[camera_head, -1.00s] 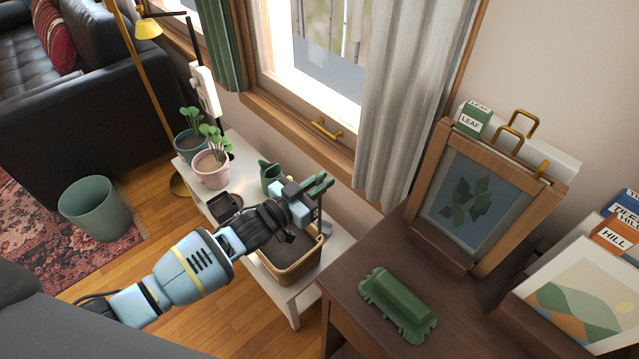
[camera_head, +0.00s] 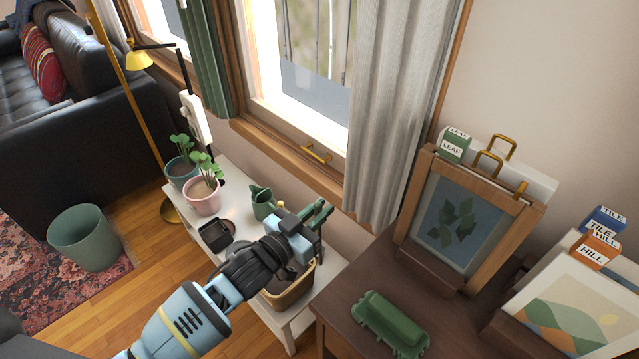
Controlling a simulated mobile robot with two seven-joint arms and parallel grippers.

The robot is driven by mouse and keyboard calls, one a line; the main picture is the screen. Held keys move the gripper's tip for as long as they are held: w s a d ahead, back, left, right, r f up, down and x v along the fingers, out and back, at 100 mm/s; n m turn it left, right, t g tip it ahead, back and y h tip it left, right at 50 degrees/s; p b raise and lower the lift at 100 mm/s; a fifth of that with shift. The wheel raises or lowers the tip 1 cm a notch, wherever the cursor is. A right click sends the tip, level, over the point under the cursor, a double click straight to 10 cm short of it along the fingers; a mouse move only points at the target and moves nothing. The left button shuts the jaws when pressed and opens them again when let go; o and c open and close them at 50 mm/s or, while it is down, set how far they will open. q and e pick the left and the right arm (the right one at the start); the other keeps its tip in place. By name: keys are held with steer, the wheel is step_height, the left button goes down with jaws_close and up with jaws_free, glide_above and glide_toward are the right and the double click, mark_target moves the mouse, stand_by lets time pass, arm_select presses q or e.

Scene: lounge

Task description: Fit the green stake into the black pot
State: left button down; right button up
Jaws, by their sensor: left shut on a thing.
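My left gripper (camera_head: 306,232) is above the basket on the white bench. It is shut on a slim green piece (camera_head: 319,211), which looks like the green stake; the jaws hide part of it. The piece points up and to the right. A small black pot (camera_head: 213,238) stands on the bench to the left of the gripper, apart from it. My left forearm passes in front of the bench. My right gripper is out of view.
The bench (camera_head: 240,188) also holds a pink potted plant (camera_head: 202,203), a teal potted plant (camera_head: 181,175), a green watering can (camera_head: 261,204) and a tan basket (camera_head: 290,297). A brown cabinet (camera_head: 345,297) with a green tray (camera_head: 388,322) stands close on the right.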

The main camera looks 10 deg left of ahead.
arm_select(q)
steer(key=s+a+r+n+t+y, duration=0.2)
steer(key=s+a+r+n+y, duration=0.4)
steer(key=s+a+r+y, duration=0.3)
steer(key=s+a+r, duration=0.2)
steer(key=shift+s+a, duration=0.15)
steer(key=shift+a, duration=0.25)
